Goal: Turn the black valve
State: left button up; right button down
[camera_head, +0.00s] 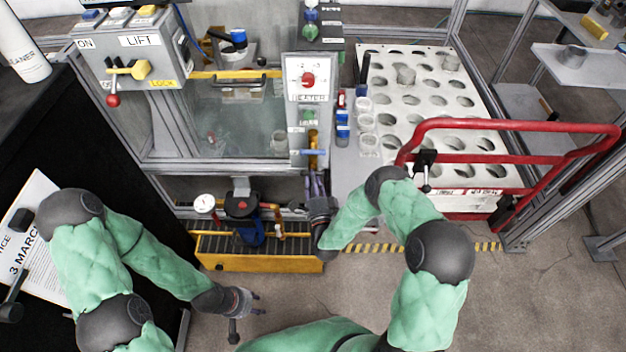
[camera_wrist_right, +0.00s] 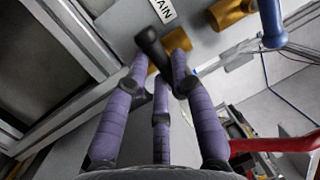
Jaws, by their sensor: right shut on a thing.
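In the right wrist view, the black valve (camera_wrist_right: 150,43) is a short black handle in front of a brass pipe, below a label ending in "AIN". The purple fingers of my right gripper (camera_wrist_right: 160,72) are closed around its lower part, and its rounded end sticks out beyond the fingertips. In the head view, my right gripper (camera_head: 316,183) is at the lower end of the brass pipe under the heater panel, and I cannot make out the handle there. My left gripper (camera_head: 257,304) is open and empty above the floor, in front of the yellow grated tray.
The yellow grated tray (camera_head: 260,263) sits low under the tank, with a gauge (camera_head: 205,203) and pipes above it. A blue handle (camera_head: 313,152) is just above my right gripper. A red rail (camera_head: 500,124) crosses before the perforated rack (camera_head: 400,110). Floor in front is clear.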

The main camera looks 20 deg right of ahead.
jog(key=c, duration=1.1)
grip_release()
jog(key=shift+o, duration=0.2)
jog(key=v, duration=1.2)
